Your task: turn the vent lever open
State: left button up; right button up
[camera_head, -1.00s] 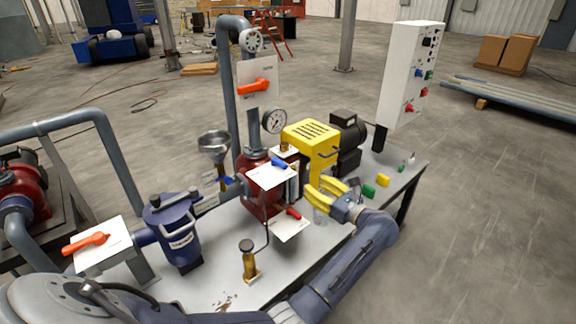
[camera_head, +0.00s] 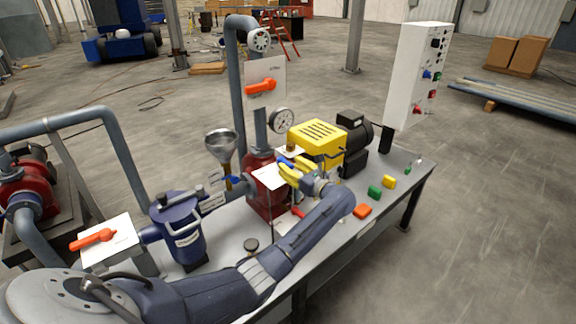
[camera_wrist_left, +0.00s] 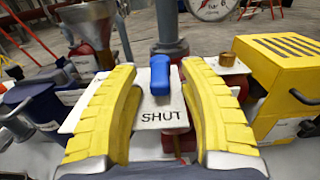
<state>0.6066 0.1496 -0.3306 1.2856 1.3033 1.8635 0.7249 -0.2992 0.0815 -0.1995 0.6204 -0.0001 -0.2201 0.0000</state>
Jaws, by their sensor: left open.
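A short blue lever (camera_wrist_left: 160,75) stands on a white plate (camera_wrist_left: 150,120) marked SHUT, and it points away from me in the left wrist view. No vent label is readable. In the head view the blue lever (camera_head: 284,161) is partly covered by my fingers, above the red pump body (camera_head: 264,203). My left gripper (camera_head: 284,168) is open with its yellow fingers on either side of the lever. In the left wrist view the gripper (camera_wrist_left: 157,70) shows gaps between both fingers and the lever. My right gripper is not in view.
A yellow housing (camera_head: 318,143) and a pressure gauge (camera_head: 281,120) stand close by. A funnel (camera_head: 221,143) and dark blue canister (camera_head: 178,228) are to the left. The bench's right end holds small coloured blocks.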

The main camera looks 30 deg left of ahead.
pick_arm(q)
jog(key=shift+w+a, duration=0.2)
jog(key=shift+a, duration=0.4)
grip_shut()
